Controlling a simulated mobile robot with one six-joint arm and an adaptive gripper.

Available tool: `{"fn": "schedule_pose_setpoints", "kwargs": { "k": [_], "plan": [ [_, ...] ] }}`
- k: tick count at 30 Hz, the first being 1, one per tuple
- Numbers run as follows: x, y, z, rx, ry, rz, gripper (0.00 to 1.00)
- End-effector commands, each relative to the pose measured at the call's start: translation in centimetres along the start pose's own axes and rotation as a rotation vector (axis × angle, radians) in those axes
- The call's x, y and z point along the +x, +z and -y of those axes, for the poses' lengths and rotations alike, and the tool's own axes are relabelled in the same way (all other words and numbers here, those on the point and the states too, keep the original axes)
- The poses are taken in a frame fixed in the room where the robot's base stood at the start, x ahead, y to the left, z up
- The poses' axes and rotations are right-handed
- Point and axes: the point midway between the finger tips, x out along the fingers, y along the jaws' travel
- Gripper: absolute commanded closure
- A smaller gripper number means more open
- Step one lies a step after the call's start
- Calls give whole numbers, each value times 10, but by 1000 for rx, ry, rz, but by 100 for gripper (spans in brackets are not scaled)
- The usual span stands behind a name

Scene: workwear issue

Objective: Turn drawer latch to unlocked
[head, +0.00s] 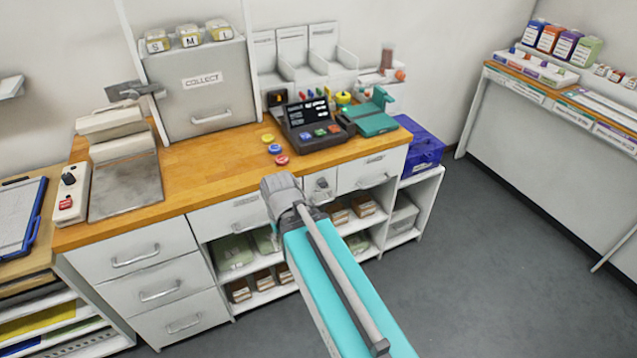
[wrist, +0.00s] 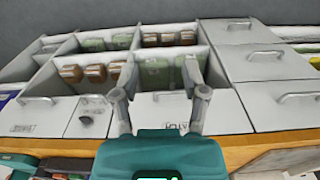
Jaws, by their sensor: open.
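The drawer latch (head: 321,184) is a small grey knob on a narrow white front under the worktop, just right of my arm's end in the head view. In the wrist view the scene looks inverted, and the latch (wrist: 85,119) shows left of my fingers as a small dark knob. Which way it is turned is too small to tell. My gripper (wrist: 160,95) is open and empty, its two grey fingers spread in front of a wide labelled drawer (wrist: 222,113). The gripper is apart from the latch. In the head view my arm hides the fingers.
Another drawer (head: 372,170) lies right of the latch. Shelves with boxes and green packs (head: 234,253) are below. The wooden worktop (head: 215,170) overhangs the fronts and holds a dark control console (head: 312,135) and coloured discs (head: 275,149). Open grey floor (head: 480,240) lies to the right.

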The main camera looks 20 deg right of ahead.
Motion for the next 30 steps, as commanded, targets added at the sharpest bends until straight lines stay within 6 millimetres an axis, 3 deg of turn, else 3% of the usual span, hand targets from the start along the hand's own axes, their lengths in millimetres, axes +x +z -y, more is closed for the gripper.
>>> {"fn": "schedule_pose_setpoints", "kwargs": {
  "k": [8,12,13,20,30],
  "plan": [
    [0,0,0,0,0,0,43],
    [1,0,0,-3,-4,-3,19],
    [2,-1,0,-5,-7,-5,17],
    [21,-11,-4,-46,-81,-60,17],
    [66,-50,-7,-193,-303,-331,17]
  ]
}}
